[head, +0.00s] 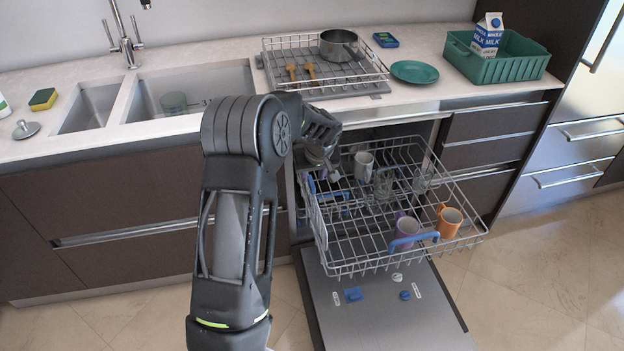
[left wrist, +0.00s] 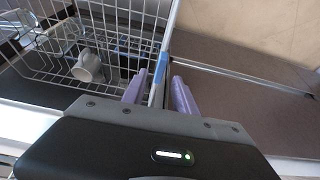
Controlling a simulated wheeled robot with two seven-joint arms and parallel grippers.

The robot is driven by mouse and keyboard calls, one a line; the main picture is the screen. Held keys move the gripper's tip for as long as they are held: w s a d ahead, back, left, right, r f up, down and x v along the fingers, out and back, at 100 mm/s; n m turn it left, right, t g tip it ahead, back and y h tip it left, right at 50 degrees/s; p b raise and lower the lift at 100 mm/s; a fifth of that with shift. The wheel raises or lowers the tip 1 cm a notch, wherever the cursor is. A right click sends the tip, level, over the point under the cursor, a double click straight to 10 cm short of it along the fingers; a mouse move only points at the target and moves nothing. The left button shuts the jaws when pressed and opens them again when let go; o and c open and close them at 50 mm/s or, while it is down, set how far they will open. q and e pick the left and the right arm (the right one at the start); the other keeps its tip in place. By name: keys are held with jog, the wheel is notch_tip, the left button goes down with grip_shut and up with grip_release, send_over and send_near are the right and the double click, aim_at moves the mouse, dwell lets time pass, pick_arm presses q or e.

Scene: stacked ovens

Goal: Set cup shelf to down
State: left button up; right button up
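The dishwasher's pulled-out wire rack (head: 345,262) holds cups and glasses. A blue-edged piece, which looks like the cup shelf (head: 330,196), is at the rack's left side; its exact tilt is hard to tell. My left gripper (head: 326,172) is at that side, partly hidden by my arm. In the left wrist view, the two purple fingers (left wrist: 158,92) stand apart on either side of a blue-and-grey bar (left wrist: 157,92) at the rack's edge. I cannot tell whether they touch it. A grey mug (left wrist: 88,66) is in the rack beside the fingers. My right gripper is out of view.
A white mug (head: 363,165), a purple mug (head: 407,232) and an orange mug (head: 448,221) stand in the rack, with another blue-edged piece (head: 414,241) at its front right. The open dishwasher door (head: 385,325) lies below. The counter (head: 210,52) is above.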

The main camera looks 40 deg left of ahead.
aim_at(311, 182)
pick_arm(q)
jog(key=shift+x, duration=1.95)
grip_shut()
